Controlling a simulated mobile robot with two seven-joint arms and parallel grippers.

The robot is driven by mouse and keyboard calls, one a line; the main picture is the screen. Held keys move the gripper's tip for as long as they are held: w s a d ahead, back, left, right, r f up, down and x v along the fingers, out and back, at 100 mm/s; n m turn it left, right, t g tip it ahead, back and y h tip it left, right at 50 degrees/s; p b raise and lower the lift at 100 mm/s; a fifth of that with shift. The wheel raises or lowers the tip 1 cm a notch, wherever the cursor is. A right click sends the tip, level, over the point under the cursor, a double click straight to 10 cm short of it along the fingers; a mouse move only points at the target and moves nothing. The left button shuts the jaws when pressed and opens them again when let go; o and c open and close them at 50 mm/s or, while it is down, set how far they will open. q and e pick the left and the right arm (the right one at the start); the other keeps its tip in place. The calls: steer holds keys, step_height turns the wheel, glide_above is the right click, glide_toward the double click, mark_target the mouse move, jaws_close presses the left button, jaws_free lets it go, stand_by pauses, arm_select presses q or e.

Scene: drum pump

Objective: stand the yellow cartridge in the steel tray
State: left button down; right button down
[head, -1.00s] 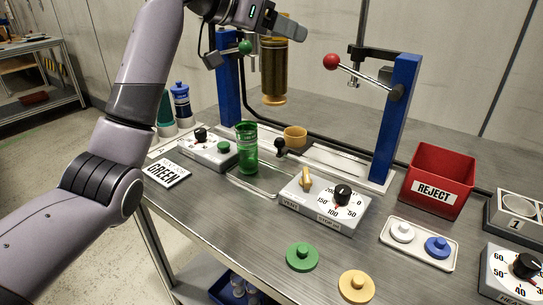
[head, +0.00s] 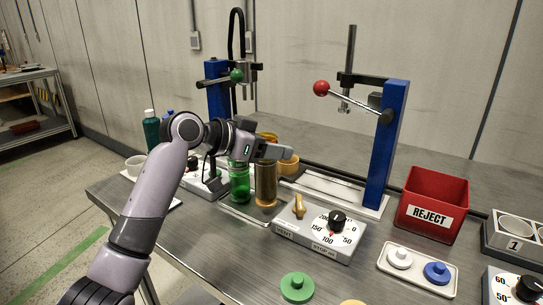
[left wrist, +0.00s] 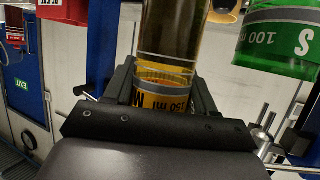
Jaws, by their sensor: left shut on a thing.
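The yellow cartridge (head: 266,188), a clear amber cylinder, is upright in my left gripper (head: 268,152), which is shut on it near its top. The left wrist view also shows the cartridge (left wrist: 168,45) between the fingers (left wrist: 165,95), with a "150 ml" label. Its lower end is low over the right part of the steel tray (head: 236,213); I cannot tell whether it touches the tray floor. The green cartridge (head: 239,181) stands in the tray just left of it, close by; it also shows in the left wrist view (left wrist: 280,45). My right gripper is out of view.
A dial box (head: 320,232) with a yellow knob stands just right of the tray. A yellow cup (head: 288,164) is behind the cartridge. A blue press post (head: 390,150) with a red-balled lever and the red reject bin (head: 432,204) stand to the right.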

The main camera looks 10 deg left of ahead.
arm_select(q)
steer(key=shift+f, duration=1)
steer(key=shift+c, duration=1.8)
jaws_free()
steer(key=v, duration=1.2)
steer(key=shift+s, duration=0.15)
